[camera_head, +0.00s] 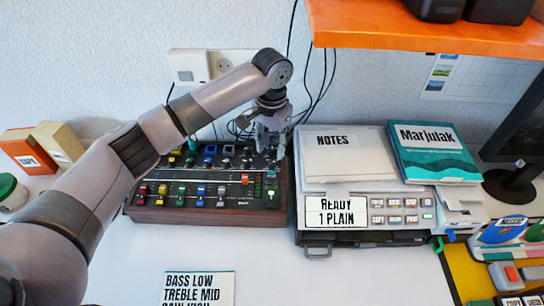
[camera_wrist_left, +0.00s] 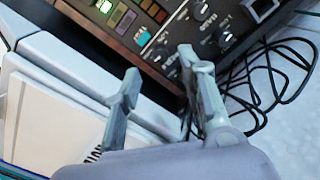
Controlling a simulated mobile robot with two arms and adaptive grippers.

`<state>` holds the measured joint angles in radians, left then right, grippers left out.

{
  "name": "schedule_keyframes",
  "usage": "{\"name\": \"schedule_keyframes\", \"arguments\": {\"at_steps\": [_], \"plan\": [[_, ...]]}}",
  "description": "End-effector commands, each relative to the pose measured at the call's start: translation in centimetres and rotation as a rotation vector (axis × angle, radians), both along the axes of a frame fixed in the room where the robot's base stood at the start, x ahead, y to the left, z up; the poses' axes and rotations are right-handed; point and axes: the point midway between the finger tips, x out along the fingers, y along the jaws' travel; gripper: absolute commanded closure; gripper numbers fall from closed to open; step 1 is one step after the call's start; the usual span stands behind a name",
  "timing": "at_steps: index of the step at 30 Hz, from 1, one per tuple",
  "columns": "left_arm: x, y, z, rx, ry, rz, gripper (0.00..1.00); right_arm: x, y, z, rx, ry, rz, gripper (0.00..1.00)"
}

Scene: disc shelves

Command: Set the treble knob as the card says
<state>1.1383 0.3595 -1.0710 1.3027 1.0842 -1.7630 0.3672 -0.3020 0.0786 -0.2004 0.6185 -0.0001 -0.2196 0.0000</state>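A dark mixer (camera_head: 208,203) with wooden sides stands on the table left of the printer, with several coloured sliders and knobs. The card (camera_head: 199,289) lies in front of it and reads "BASS LOW", "TREBLE MID"; the line below is cut off and seems to read "GAIN HIGH". My left gripper (camera_head: 270,148) is over the mixer's back right corner. In the left wrist view its fingers (camera_wrist_left: 160,66) are apart with nothing between them, above the mixer's edge. I cannot read which knob is treble. My right gripper is not in view.
A white printer (camera_head: 346,180) labelled "READY 1 PLAIN" stands close right of the mixer, with a notes pad and a teal book (camera_head: 434,153) on top. Black cables (camera_wrist_left: 275,85) lie behind. An orange shelf (camera_head: 420,28) overhangs at upper right.

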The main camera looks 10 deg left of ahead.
Motion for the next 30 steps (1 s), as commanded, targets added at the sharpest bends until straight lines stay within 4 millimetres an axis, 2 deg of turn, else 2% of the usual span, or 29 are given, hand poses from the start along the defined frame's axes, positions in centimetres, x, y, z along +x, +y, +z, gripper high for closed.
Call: {"name": "schedule_keyframes", "arguments": {"at_steps": [3, 10, 20, 30], "plan": [[0.0, 0.1, -2.3, 0.002, 0.001, 0.002, 0.63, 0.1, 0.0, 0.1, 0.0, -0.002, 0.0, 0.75], [0.0, 0.0, -4.7, 0.001, 0.0, 0.001, 0.63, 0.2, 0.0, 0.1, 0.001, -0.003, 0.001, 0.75], [0.0, 0.0, -5.2, 0.0, -0.001, 0.001, 0.63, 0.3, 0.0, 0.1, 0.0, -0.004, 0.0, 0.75], [0.0, 0.0, -5.1, 0.0, -0.001, 0.001, 0.84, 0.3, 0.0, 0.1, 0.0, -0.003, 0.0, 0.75]]}}
